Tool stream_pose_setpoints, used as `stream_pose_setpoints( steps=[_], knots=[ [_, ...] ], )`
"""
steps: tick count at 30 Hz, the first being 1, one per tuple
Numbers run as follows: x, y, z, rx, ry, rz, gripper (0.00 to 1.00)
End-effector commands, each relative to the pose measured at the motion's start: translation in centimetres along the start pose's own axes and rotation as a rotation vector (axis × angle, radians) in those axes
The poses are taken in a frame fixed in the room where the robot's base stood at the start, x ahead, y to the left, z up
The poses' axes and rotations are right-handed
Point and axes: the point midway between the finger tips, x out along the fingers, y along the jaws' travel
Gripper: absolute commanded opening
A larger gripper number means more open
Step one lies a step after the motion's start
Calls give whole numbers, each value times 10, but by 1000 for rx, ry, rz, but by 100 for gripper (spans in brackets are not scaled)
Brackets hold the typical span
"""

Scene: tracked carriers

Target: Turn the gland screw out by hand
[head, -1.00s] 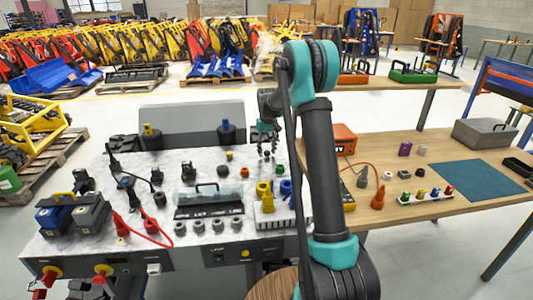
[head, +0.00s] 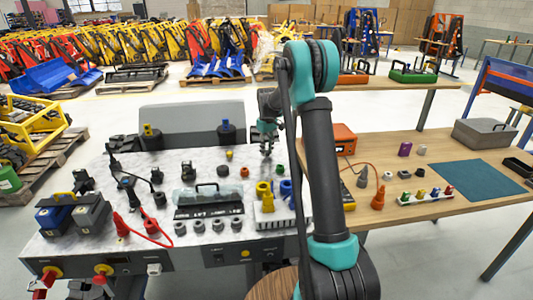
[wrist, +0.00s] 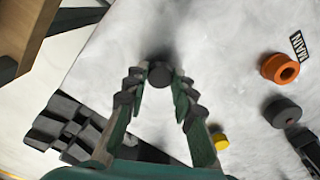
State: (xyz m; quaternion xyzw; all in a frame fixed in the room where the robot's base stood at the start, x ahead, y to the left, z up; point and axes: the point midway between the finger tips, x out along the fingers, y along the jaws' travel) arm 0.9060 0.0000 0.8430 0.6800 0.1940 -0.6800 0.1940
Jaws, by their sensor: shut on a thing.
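My gripper (head: 267,151) is over the far right part of the marble-topped bench (head: 205,158). In the wrist view my gripper (wrist: 160,80) has its two fingertips closed on a small dark round piece, which looks like the gland screw (wrist: 160,73). The piece stands at the bench surface and its top shows between the fingertips. Its thread and whatever it sits in are hidden. In the head view the fingers cover it.
An orange ring (wrist: 280,68), a dark ring (wrist: 283,112) and a small yellow piece (wrist: 220,141) lie right of the fingers in the wrist view. A ribbed dark block (wrist: 72,128) is at lower left. Yellow fittings (head: 264,190) stand nearer in the head view.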

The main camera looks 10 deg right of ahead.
Motion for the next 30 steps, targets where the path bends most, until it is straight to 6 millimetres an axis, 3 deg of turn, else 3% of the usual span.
stream_pose_setpoints(
  steps=[12,25,30],
  knots=[
    [0,0,0,-501,0,0,4],
    [0,0,0,-576,0,0,4],
    [0,0,0,-730,0,0,4]
  ],
)
